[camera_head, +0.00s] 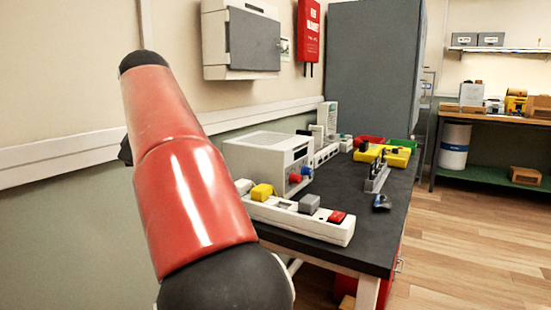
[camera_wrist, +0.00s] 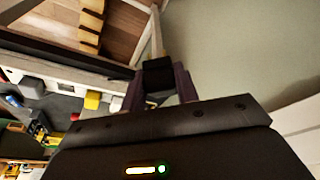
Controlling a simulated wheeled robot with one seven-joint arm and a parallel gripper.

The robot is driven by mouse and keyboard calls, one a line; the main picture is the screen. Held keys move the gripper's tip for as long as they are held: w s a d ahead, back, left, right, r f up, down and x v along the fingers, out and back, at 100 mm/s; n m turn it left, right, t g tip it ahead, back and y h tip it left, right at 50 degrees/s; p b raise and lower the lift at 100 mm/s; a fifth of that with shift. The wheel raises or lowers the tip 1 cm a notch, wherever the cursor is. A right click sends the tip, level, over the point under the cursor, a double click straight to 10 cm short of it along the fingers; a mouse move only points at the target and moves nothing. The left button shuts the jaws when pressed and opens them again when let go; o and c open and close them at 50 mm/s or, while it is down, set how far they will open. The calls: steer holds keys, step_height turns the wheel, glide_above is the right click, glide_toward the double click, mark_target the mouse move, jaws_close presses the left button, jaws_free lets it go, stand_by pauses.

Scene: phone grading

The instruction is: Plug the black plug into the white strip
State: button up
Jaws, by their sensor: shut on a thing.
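The white strip (camera_head: 300,225) lies along the near edge of the dark table in the head view. It carries a yellow plug (camera_head: 262,191), a grey plug (camera_head: 309,203), a pale plug at its left end and a red switch (camera_head: 337,217) at its right end. In the wrist view, my gripper (camera_wrist: 158,88) is shut on the black plug (camera_wrist: 158,76), which sits between the fingertips. The yellow plug also shows to the left of the fingers (camera_wrist: 92,99), apart from the held plug. My gripper is not visible in the head view.
A white-grey instrument box (camera_head: 265,155) with red and blue knobs stands behind the strip. A grey rack (camera_head: 376,178), a yellow tray (camera_head: 390,155) and red and green bins stand farther along the table (camera_head: 350,205). The wall is close on the left.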

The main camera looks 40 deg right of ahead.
steer(key=d+m+t+h+b, duration=0.15)
steer(key=d+m, duration=0.25)
steer(key=d, duration=0.7)
step_height(320, 180, up, 3)
steer(key=m+g+h+b, duration=0.1)
steer(key=m+h+b, duration=0.1)
steer(key=m+h, duration=0.25)
glide_above(286, 204)
steer(key=a, duration=0.2)
steer(key=f+b, duration=0.5)
steer(key=s+f+b, duration=0.1)
steer(key=f+b, duration=0.1)
steer(key=shift+a+f+b, duration=0.15)
steer(key=shift+f+b, duration=0.15)
steer(key=shift+f, duration=0.1)
steer(key=shift+f+b, duration=1.15)
steer(key=shift+f, duration=0.15)
